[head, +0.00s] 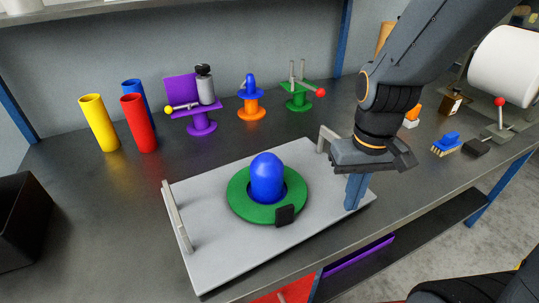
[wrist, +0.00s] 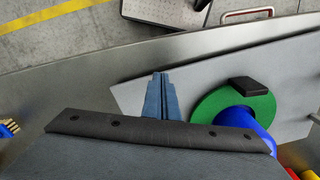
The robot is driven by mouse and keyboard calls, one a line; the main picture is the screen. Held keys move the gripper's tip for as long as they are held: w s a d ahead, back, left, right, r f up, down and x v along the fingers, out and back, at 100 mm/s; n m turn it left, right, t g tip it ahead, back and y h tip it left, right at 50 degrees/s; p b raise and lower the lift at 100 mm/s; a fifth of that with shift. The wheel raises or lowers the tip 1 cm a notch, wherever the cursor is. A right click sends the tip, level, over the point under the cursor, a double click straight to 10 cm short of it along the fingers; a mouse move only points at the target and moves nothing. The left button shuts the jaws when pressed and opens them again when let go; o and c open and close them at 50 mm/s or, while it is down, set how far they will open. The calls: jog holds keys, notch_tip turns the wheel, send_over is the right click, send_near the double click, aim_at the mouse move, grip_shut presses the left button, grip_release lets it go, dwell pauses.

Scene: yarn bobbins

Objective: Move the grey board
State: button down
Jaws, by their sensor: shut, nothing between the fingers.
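The grey board (head: 222,255) is a light grey tray-like plate with a raised handle at each short end. It lies flat on the dark table. A green disc (head: 240,208) with a blue round-topped cylinder (head: 266,178) and a small black block (head: 285,215) rests on it. My gripper (head: 353,207) points down at the board's right end, in front of the right handle (head: 326,138). Its fingers are together and empty; whether the tips touch the board is unclear. The wrist view shows the closed fingers (wrist: 161,75) over the board (wrist: 208,85), beside the green disc (wrist: 205,105).
Yellow (head: 99,124), red (head: 139,125) and blue tubes stand back left. Purple (head: 201,122), orange (head: 251,105) and green (head: 299,99) stands line the back. A black bin (head: 22,222) is at left. A blue brush (head: 446,143) and white roll (head: 508,65) are at right.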

aim_at(267, 180)
jog(key=w+a+r+n+p, duration=0.7)
jog(key=w+a+r+n, duration=0.3)
jog(key=n, duration=1.2)
jog(key=f, duration=0.6)
jog(key=f+p, duration=0.1)
jog(key=f, duration=0.2)
jog(key=shift+w+d, duration=0.3)
jog(key=shift+s+a+r+p, duration=0.15)
jog(key=shift+s+a+p, duration=0.15)
jog(key=shift+a, duration=0.35)
jog(key=shift+s+a+r+p, duration=0.1)
jog(key=shift+s+a+p, duration=0.2)
jog(key=shift+a, duration=0.3)
jog(key=shift+s+a+f, duration=0.15)
jog(key=shift+a, duration=0.45)
